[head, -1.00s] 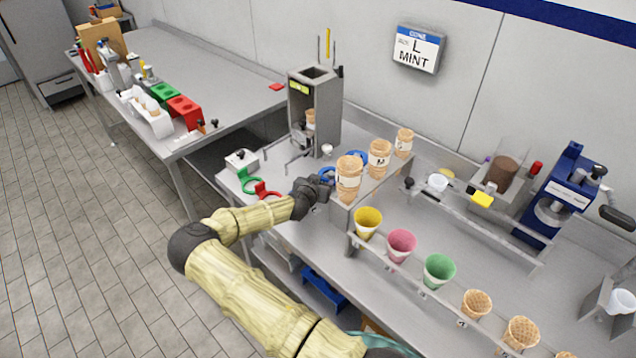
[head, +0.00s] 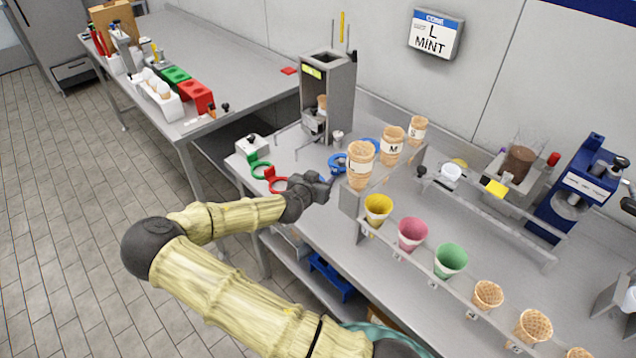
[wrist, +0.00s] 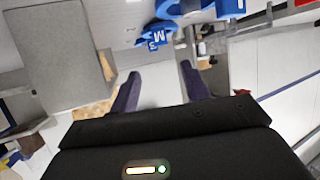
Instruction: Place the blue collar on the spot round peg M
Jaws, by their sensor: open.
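In the head view, blue collars lie on the bench: one (head: 338,163) just beyond my gripper and another (head: 370,146) behind the cone stacks. In the wrist view, blue pieces marked M and S (wrist: 157,36) and a larger blue ring (wrist: 188,9) show at the top, cut by the frame edge. My gripper (head: 326,186) is low over the bench's front part, short of the nearer blue collar. Its two dark fingers (wrist: 160,70) are apart with nothing between them. I cannot make out a round peg marked M.
Cone stacks marked L (head: 361,165), M (head: 392,146) and S (head: 417,131) stand close right of my gripper. A red ring (head: 278,185) and green ring (head: 261,168) lie left. A grey tower (head: 328,95) stands behind. Coloured cups (head: 412,234) line the front rack.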

